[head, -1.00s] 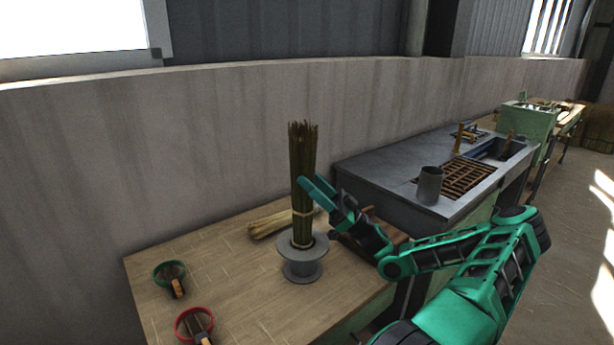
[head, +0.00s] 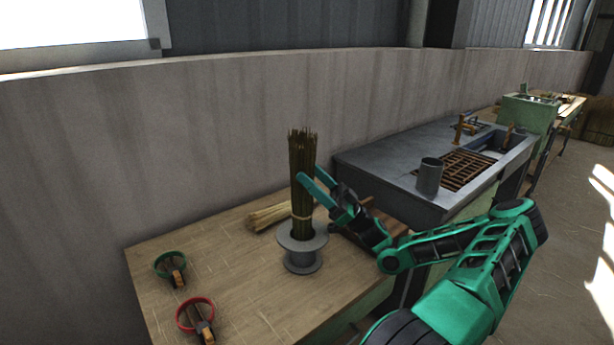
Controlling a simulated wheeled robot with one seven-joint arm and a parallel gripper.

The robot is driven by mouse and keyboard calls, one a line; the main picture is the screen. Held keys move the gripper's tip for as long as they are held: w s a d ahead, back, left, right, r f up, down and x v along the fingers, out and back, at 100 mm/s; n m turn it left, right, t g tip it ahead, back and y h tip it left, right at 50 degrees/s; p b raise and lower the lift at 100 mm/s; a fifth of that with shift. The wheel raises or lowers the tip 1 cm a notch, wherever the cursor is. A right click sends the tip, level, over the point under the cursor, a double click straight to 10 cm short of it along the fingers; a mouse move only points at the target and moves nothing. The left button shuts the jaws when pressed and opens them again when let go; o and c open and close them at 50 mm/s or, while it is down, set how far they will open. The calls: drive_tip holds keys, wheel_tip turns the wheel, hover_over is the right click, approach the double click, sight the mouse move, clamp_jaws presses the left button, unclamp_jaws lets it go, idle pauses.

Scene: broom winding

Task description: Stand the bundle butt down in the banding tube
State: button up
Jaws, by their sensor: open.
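The dark green-brown bundle (head: 302,165) stands upright, tied with a pale band low down. Its lower end is inside the grey flanged banding tube (head: 303,257) on the wooden table, so the butt is hidden by the tube's wall. My gripper (head: 309,178) is open at the bundle's right side, around its mid-height. One finger reaches across the front of the bundle and the other shows at its right. Whether a finger touches the stems I cannot tell.
A paler bundle (head: 268,217) lies on the wooden table (head: 235,285) behind the tube. A green ring tool (head: 170,265) and a red ring tool (head: 195,314) lie at front left. A grey bench (head: 390,165) with a metal cup (head: 429,176) stands at right.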

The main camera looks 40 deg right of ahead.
drive_tip(key=shift+s+d+f, duration=0.1)
drive_tip(key=shift+d+f, duration=0.1)
drive_tip(key=shift+f, duration=0.25)
drive_tip(key=s+d+f, duration=0.1)
drive_tip(key=s+d, duration=0.8)
drive_tip(key=d, duration=0.1)
drive_tip(key=shift+s+f, duration=0.15)
idle(0.5)
